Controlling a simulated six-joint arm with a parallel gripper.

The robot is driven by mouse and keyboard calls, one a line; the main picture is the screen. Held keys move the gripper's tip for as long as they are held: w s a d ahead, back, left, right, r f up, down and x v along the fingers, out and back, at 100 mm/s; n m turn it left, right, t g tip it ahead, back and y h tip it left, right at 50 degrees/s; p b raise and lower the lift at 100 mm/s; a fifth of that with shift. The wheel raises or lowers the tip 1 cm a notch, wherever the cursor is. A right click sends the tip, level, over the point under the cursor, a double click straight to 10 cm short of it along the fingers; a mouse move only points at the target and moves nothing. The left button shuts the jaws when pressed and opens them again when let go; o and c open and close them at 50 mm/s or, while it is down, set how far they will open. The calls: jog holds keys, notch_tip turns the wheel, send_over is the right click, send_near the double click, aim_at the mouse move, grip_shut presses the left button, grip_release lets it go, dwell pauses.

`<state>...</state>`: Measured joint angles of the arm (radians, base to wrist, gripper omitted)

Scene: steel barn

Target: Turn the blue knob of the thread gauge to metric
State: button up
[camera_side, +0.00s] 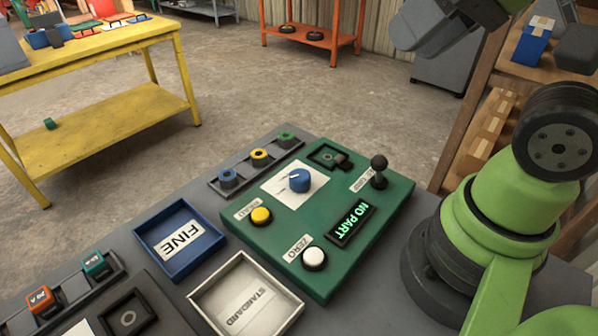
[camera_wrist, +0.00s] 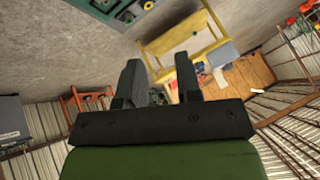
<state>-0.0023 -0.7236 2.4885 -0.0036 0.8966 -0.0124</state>
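The blue knob (camera_side: 300,181) stands on a white dial card (camera_side: 281,192) on the green thread gauge (camera_side: 392,218) in the side view. A pale mark shows on its top; the card's markings are too small to read. The gauge display (camera_side: 351,222) reads "NO PART". My gripper (camera_wrist: 158,68) shows in the wrist view with its two dark fingers apart and nothing between them. It is away from the knob, and the wrist view looks out across the barn. In the side view my arm rises at the right, and the fingers cannot be made out.
The gauge also bears a yellow button (camera_side: 261,216), a white button (camera_side: 314,258) and a black lever (camera_side: 379,170). A rack (camera_side: 235,180) with three coloured rings lies behind. A blue FINE tray (camera_side: 190,263) and a white STANDARD tray (camera_side: 212,293) lie left and in front.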

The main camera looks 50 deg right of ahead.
jog(key=o, duration=0.6)
jog(key=w, duration=0.1)
jog(key=w+f+n+g, duration=0.1)
jog(key=w, duration=0.1)
jog(key=shift+c, duration=0.2)
jog(key=n+g+h, duration=0.2)
jog(key=n+g, duration=0.4)
jog(key=n, duration=0.2)
send_over(300, 175)
notch_tip(300, 175, down, 16)
jog(key=shift+n, duration=0.3)
notch_tip(300, 175, down, 10)
jog(key=shift+f, duration=0.2)
jog(key=c, duration=0.9)
